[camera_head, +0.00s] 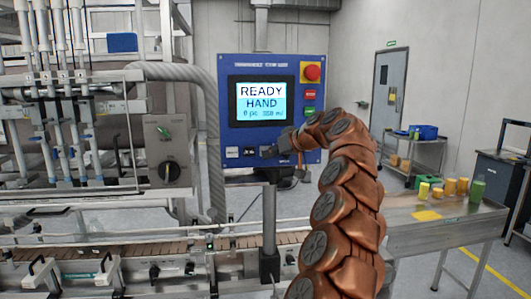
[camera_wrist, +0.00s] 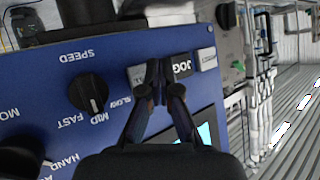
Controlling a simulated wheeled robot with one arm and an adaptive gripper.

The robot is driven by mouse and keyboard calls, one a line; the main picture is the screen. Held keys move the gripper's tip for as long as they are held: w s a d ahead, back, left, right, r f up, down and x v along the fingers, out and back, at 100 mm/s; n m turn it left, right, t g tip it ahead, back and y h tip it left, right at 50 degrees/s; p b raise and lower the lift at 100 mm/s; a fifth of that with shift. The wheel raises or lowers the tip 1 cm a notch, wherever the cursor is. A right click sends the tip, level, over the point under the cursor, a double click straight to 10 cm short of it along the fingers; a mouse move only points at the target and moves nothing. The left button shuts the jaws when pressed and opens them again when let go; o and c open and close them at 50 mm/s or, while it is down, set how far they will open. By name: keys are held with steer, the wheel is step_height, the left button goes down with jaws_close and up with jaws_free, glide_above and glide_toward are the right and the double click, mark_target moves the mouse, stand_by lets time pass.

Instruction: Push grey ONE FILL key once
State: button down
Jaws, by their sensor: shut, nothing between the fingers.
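The blue control panel (camera_head: 225,110) faces me, with a lit screen (camera_head: 264,104) reading READY HAND. Low on the panel is a row of keys. In the wrist view, seen upside down, a light grey key (camera_wrist: 137,76) is partly hidden by my fingers; its label cannot be read. Beside it are a black JOG key (camera_wrist: 183,68) and a pale key (camera_wrist: 206,58) with an unclear label. My gripper (camera_wrist: 156,66) is shut and empty, its tips overlapping the edge between the grey key and JOG. Contact cannot be told. It also shows in the head view (camera_head: 267,152).
A SPEED knob (camera_wrist: 87,92) is beside the keys. A red emergency stop (camera_head: 312,73) sits upper right on the panel, above red and green buttons. The filler and conveyor (camera_head: 150,262) are left and below. A bench (camera_head: 450,232) with yellow and green containers is right.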

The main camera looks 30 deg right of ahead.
steer(key=shift+w, duration=0.1)
steer(key=shift+w+d+p, duration=0.15)
steer(key=shift+w+p, duration=0.15)
steer(key=shift+p, duration=0.1)
